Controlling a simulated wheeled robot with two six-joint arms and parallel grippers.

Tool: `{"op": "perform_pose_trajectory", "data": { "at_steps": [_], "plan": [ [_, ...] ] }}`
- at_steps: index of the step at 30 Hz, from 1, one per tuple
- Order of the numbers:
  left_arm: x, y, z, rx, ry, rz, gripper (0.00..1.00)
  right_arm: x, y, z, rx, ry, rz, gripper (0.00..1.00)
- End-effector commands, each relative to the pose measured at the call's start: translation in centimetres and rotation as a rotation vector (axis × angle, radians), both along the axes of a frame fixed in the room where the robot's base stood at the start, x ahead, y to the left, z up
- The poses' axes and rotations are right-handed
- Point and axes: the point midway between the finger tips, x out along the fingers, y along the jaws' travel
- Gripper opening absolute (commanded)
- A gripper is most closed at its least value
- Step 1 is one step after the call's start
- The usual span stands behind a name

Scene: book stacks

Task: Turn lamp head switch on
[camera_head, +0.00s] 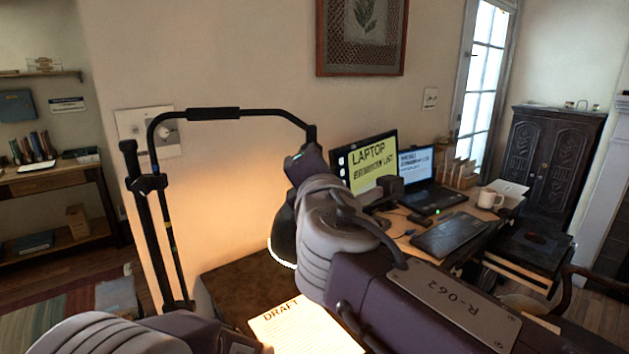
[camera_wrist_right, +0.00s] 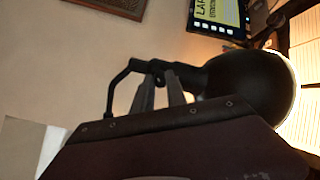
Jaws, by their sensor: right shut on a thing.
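The black desk lamp has a thin jointed arm (camera_head: 215,113) and a dark, bell-shaped head (camera_head: 284,232) hanging from it. The head's rim glows, and warm light falls on the wall and paper below. The head also shows in the right wrist view (camera_wrist_right: 250,85). My right gripper (camera_wrist_right: 161,76) is at the narrow neck end of the lamp head, its two fingers close together on a small part there. I cannot make out the switch itself between the fingertips. In the head view my right wrist hides the fingers. Only links of my left arm show at the bottom left.
A lit paper marked DRAFT (camera_head: 300,330) lies below the lamp.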

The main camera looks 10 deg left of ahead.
Motion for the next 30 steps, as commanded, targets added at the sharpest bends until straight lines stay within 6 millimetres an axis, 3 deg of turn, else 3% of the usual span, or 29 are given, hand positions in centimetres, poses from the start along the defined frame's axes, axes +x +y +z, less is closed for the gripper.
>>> {"op": "perform_pose_trajectory", "data": {
  "at_steps": [12, 30],
  "plan": [
    [0.0, 0.0, -3.5, 0.0, 0.0, 0.0, 0.51, 0.0, -0.1, -0.2, 0.365, 0.123, -0.001, 0.0],
    [0.0, 0.0, -5.4, 0.0, 0.0, 0.0, 0.51, 0.0, -0.1, 0.0, 0.674, 0.233, -0.001, 0.0]
  ]
}}
